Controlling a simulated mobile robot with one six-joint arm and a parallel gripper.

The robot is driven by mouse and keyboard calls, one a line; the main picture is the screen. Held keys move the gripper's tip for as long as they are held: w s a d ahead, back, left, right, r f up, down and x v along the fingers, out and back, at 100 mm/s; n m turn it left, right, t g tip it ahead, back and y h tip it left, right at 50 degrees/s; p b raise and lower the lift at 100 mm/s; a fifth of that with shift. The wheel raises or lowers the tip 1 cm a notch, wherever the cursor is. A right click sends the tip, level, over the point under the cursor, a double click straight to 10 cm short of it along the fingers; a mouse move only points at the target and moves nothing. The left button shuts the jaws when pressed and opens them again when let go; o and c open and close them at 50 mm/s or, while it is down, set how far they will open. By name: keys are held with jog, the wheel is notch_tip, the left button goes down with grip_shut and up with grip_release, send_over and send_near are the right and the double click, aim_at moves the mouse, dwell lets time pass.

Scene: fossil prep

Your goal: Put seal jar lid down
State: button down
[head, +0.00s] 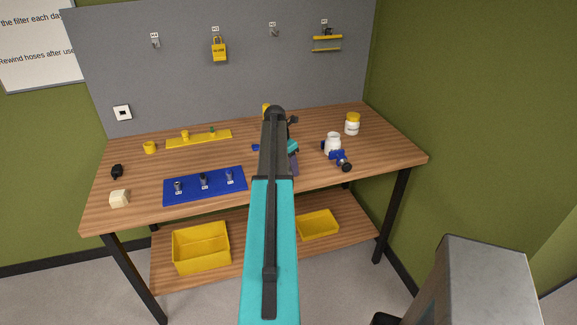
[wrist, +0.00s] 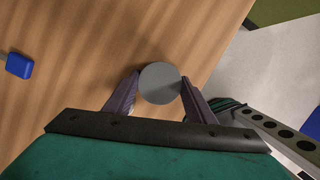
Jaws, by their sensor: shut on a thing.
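My gripper (wrist: 160,90) is shut on a round grey disc, which I take to be the seal jar lid (wrist: 160,82). The disc sits between the two fingertips in the wrist view, over the wooden bench top (wrist: 85,80). I cannot tell how far above the wood it is. In the head view my arm hides the lid and most of the gripper; one dark finger shows. A white jar with no visible lid (head: 332,143) stands right of the gripper, beside a blue holder (head: 338,157).
A white jar with a yellow lid (head: 352,124) stands at the back right. A blue mat (head: 205,194) with several small pieces lies front left. A yellow strip (head: 205,138) lies behind it. Yellow bins (head: 201,248) sit on the shelf below.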

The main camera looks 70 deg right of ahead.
jog(key=shift+a+f, duration=0.1)
jog(key=shift+f, duration=0.45)
jog(key=c, duration=0.8)
grip_release()
jog(key=shift+w+r, duration=0.15)
jog(key=shift+r, duration=0.4)
jog(key=b+v, duration=0.3)
jog(key=v, duration=0.9)
dwell(0.4)
